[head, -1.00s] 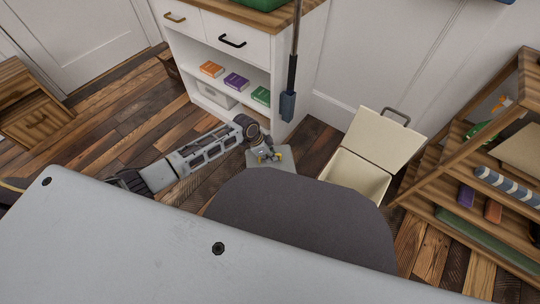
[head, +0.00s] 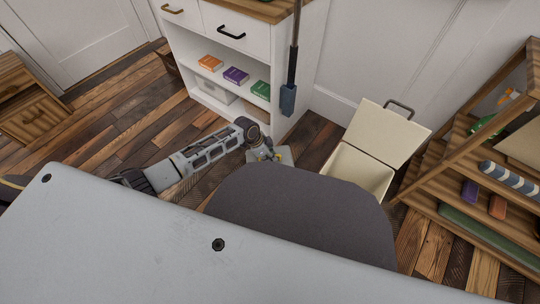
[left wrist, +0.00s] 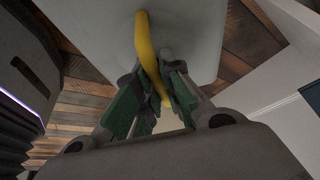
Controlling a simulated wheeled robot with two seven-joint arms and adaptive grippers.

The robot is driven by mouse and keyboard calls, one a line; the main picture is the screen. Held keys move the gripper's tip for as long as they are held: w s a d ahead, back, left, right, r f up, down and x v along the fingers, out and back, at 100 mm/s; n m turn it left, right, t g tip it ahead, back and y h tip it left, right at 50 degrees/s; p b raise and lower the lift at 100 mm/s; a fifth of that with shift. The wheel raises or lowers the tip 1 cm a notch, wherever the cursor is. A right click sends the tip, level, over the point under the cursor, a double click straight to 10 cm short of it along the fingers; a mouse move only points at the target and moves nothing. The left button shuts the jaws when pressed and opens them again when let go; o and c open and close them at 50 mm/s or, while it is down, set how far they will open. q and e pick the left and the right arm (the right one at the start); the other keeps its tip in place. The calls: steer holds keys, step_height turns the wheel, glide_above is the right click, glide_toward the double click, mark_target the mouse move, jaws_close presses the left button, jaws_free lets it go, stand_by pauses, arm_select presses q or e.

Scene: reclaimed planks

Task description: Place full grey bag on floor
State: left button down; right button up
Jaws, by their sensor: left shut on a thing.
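The grey bag (head: 285,157) shows in the head view as a small pale grey patch just beyond my dark rounded body part, which hides its lower side. In the left wrist view the grey bag (left wrist: 195,30) fills the upper middle, with a curved yellow handle (left wrist: 147,45). My left gripper (head: 266,153) is over the bag. In the left wrist view the green fingers of my left gripper (left wrist: 155,90) are shut on the yellow handle. I cannot tell whether the bag's underside touches the plank floor (head: 105,125). My right gripper is not in view.
A white cabinet (head: 310,60) with books stands behind the bag. A cream bin (head: 357,170) with its lid open stands to the right, beside a wooden shelf rack (head: 465,160). Bare floor lies to the left.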

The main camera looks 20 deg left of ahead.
arm_select(q)
steer(key=shift+w+d, duration=0.1)
stand_by(0.4)
steer(key=c, duration=1.9)
jaws_free()
steer(key=shift+f, duration=0.1)
steer(key=o, duration=0.4)
steer(key=shift+c, duration=0.2)
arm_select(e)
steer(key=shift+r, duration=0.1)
arm_select(q)
steer(key=shift+p+v, duration=0.5)
steer(key=shift+v, duration=0.5)
steer(key=p+v, duration=0.4)
steer(key=v, duration=0.4)
steer(key=shift+r, duration=0.3)
steer(key=shift+s+a+r, duration=0.35)
steer(key=shift+a+r, duration=0.05)
steer(key=shift+r, duration=0.3)
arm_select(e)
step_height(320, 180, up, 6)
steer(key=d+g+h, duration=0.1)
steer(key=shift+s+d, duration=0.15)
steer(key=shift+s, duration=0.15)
arm_select(q)
steer(key=shift+d, duration=0.1)
